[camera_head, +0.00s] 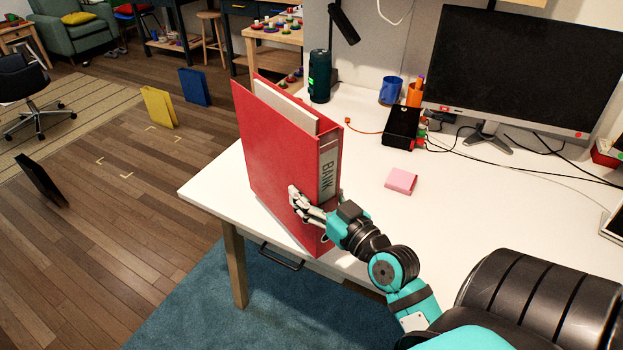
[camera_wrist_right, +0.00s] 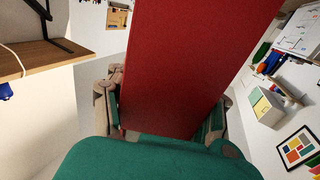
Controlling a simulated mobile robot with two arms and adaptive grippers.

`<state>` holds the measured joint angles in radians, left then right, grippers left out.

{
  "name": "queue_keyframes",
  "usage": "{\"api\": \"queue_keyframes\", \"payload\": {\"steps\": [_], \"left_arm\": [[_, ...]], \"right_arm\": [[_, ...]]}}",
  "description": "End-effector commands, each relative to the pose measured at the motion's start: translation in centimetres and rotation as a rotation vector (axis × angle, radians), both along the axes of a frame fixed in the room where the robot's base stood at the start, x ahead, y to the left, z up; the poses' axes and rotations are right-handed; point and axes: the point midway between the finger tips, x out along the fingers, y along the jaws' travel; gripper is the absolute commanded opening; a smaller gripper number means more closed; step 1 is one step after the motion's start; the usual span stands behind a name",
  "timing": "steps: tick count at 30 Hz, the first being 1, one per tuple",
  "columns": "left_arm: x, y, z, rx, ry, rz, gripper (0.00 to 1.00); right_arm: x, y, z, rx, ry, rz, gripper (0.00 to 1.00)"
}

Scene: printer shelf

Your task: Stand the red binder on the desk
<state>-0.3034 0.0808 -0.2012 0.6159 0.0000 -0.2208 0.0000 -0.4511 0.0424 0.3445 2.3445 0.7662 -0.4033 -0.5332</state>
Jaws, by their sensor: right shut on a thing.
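The red binder (camera_head: 285,150) is upright at the left end of the white desk (camera_head: 370,225), with white pages inside and a spine label that reads BANK. My right gripper (camera_head: 312,210) is shut on the lower spine end of the binder. In the right wrist view the binder (camera_wrist_right: 190,60) fills the middle, between the two fingers of the right gripper (camera_wrist_right: 165,115). The binder's lower edge is near the desk's front edge; whether it rests on the top or is held just above it I cannot tell. My left gripper is not in view.
A pink notepad (camera_head: 401,181), a black box (camera_head: 401,126), a dark green cylinder (camera_head: 319,76), cups and a monitor (camera_head: 520,70) stand on the desk. Cables lie near the monitor. Yellow (camera_head: 158,106), blue (camera_head: 194,87) and black (camera_head: 41,180) binders stand on the floor.

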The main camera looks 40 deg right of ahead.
Motion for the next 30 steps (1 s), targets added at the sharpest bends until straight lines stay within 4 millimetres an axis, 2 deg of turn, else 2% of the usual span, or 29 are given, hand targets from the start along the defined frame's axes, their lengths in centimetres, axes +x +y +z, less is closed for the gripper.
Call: {"api": "queue_keyframes", "payload": {"steps": [1, 9, 15, 20, 26, 30], "left_arm": [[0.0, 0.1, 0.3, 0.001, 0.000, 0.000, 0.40], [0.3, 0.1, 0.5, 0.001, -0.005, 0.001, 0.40], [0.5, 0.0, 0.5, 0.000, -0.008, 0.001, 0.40], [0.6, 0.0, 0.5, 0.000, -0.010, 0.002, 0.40], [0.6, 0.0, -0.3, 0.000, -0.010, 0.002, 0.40], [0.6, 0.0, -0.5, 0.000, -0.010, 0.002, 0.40]], "right_arm": [[1.0, -1.0, 0.5, -0.004, -0.011, -0.002, 0.00], [5.6, -5.6, -0.2, -0.003, -0.010, -0.003, 0.00], [7.9, -7.8, -0.6, -0.001, -0.008, -0.002, 0.00], [8.5, -8.4, -0.9, 0.000, -0.007, -0.002, 0.00], [8.5, -8.4, -3.5, 0.002, -0.004, -0.002, 0.00], [8.5, -8.4, -4.3, 0.000, -0.006, -0.002, 0.00]]}}
